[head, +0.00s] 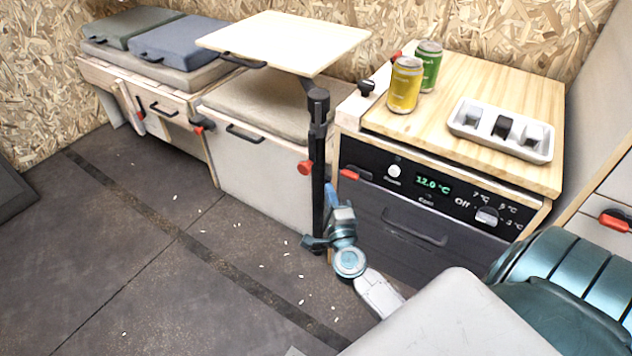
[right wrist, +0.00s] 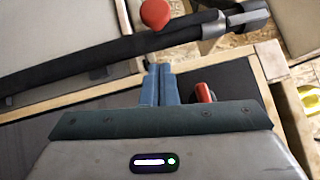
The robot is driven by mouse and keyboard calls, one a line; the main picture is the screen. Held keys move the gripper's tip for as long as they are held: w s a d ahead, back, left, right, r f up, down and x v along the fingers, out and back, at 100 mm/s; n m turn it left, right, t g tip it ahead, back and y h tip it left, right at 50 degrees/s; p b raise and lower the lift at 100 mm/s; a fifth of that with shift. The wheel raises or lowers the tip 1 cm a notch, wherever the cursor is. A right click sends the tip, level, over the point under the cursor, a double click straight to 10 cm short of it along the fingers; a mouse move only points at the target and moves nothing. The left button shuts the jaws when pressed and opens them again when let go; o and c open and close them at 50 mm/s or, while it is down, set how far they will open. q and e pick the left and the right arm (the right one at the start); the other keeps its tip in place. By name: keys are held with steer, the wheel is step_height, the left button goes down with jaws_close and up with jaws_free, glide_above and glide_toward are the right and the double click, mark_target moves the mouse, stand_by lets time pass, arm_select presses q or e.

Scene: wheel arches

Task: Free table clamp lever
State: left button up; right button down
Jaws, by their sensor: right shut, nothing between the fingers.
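The small folding table (head: 285,42) has a light wood top on a black upright post (head: 319,150). A red rounded lever end (head: 306,167) sticks out from the left side of the post; I take it for the clamp lever. In the right wrist view the red lever end (right wrist: 155,14) shows at the top, beside the black post (right wrist: 110,57). My right gripper (head: 330,188) is low beside the post, its blue fingers together and empty. In the right wrist view the fingertips (right wrist: 159,68) point toward the post, below the lever end and apart from it. My left gripper is not in view.
A fridge cabinet (head: 410,236) with a red latch (head: 349,174) stands right of the post. On its top are a yellow can (head: 405,88), a green can (head: 430,62) and a white tray (head: 470,138). A bench (head: 250,160) stands behind. The floor at left is mostly clear, with scattered pale bits.

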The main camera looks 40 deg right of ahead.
mark_target(312, 165)
steer(key=shift+w+a+r, duration=0.15)
steer(key=shift+w, duration=0.65)
steer(key=shift+w+a+r, duration=0.15)
steer(key=shift+w+a, duration=0.05)
steer(key=shift+w, duration=0.65)
steer(key=shift+w+a+r, duration=0.15)
steer(key=shift+w, duration=0.65)
steer(key=shift+b, duration=0.3)
